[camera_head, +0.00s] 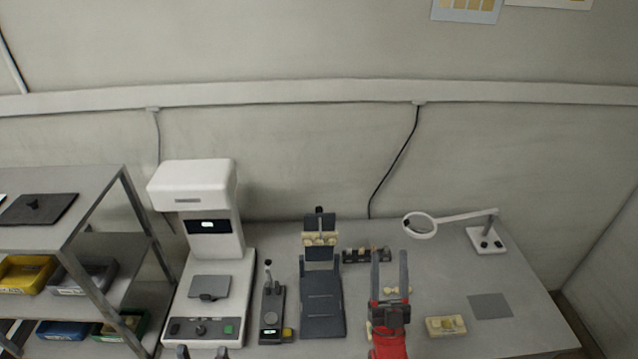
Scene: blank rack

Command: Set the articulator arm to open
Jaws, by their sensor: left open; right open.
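The articulator (321,300) stands on the bench near the middle of the head view. It has a dark grey flat base, and its dark upper arm (319,220) stands raised at the back with a cream dental cast (320,239) on it. My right gripper (389,258), with a red body and dark fingers, is open to the right of the articulator, apart from it in the picture. My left gripper (202,351) shows only its fingertips at the bottom edge, open, in front of the white machine. The gripper's body is out of view.
A white machine (213,260) and a small dark device (271,305) stand left of the articulator. A dark rack (366,255) of cream pieces is behind my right gripper. A cream block (446,326), grey pad (490,306) and magnifier (420,226) are right. Shelves (137,215) stand left.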

